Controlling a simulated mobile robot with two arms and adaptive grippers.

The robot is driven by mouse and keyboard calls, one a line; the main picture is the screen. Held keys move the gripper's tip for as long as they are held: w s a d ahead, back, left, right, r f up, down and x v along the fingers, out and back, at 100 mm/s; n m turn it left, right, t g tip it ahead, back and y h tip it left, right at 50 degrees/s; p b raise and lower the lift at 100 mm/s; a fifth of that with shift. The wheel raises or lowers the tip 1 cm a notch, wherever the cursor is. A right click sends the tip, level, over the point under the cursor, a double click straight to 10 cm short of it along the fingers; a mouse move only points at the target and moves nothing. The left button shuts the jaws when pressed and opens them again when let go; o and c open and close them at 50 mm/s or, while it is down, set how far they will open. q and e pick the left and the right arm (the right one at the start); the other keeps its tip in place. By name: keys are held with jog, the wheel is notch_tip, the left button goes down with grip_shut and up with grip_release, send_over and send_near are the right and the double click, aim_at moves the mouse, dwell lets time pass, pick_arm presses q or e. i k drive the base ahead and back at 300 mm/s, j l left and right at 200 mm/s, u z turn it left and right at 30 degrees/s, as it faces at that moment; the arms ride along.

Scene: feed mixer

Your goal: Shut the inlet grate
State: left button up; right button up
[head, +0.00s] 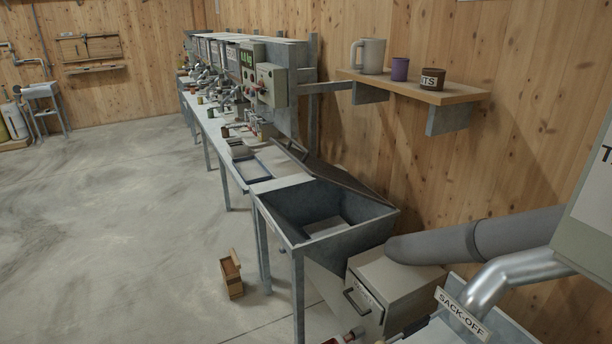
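An open-topped grey metal hopper (275,222) stands on legs in the middle right, its sloping walls leading down to a paler bottom. A flat dark panel in a grey frame (345,182), which looks like the inlet grate, is raised along the hopper's back edge. It leans back toward the wooden wall, so the hopper's top is uncovered. Whether the panel has bars cannot be told at this size. Neither of my grippers is in the head view.
A shelf (460,96) with a grey jug (369,56) and two cups juts out above the hopper. A thick grey tube (470,238) and a "SACK-OFF" pipe (510,278) crowd the right. A small wooden box (232,278) stands on the floor. Floor at left is clear.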

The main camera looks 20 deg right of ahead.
aim_at(316, 168)
jog(key=i+j+u, duration=0.35)
jog(key=j, duration=0.3)
jog(key=i+j+u, duration=0.4)
jog(key=i+z, duration=0.2)
jog(key=i, duration=0.2)
jog(key=i+j+z, duration=0.25)
jog(key=i, duration=0.15)
jog(key=i+j+z, duration=0.2)
jog(key=i, duration=0.2)
jog(key=l, duration=0.1)
